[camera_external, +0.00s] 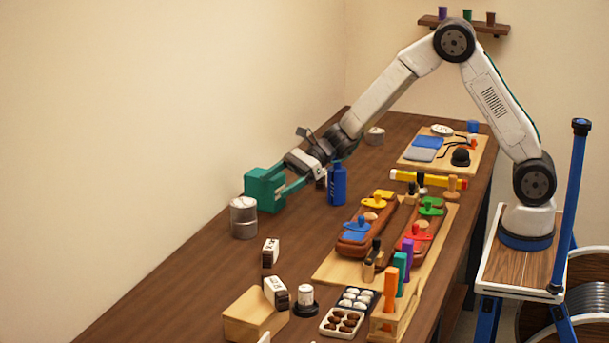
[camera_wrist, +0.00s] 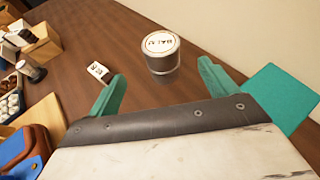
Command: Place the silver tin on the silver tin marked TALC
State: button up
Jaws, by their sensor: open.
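A silver tin (camera_external: 243,218) stands upright on the table at the left. The wrist view shows a silver tin (camera_wrist: 161,62) with dark lettering on its pale lid, too small to read surely. A seam runs round its side; I cannot tell whether it is one tall tin or two stacked. Another silver tin (camera_external: 375,136) stands farther back, beyond my arm. My gripper (camera_external: 281,178) is open, its teal fingers spread and empty. In the wrist view the tin appears between and beyond the fingertips (camera_wrist: 162,70), apparently not gripped.
A teal box (camera_external: 264,190) stands beside my gripper, near the wall. A blue bottle (camera_external: 337,184) is close on the right. A small black-and-white box (camera_external: 270,252) lies in front. A wooden board (camera_external: 325,268) with brown saddle-like pieces fills the right side.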

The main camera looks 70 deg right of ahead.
jog(key=s+d+r+n+g, duration=0.1)
jog(key=s+r+n+g, duration=0.1)
jog(key=s+r+n, duration=0.4)
jog(key=s+d+r+n+g, duration=0.1)
jog(key=s+r+n+g, duration=0.15)
jog(key=s, duration=0.65)
jog(key=s+d+r+n+g, duration=0.1)
jog(key=s+r+n, duration=0.4)
jog(key=s, duration=0.2)
jog(key=s+d+f+n+h, duration=0.1)
jog(key=s+d+n+h, duration=0.4)
jog(key=s, duration=0.8)
jog(key=s+d+f+n+g+h, duration=0.1)
jog(key=s+d+n+h, duration=0.4)
jog(key=s+d, duration=0.7)
jog(key=shift+s+d+n+h, duration=0.3)
jog(key=shift+s+n+h, duration=0.15)
jog(key=shift+n, duration=0.1)
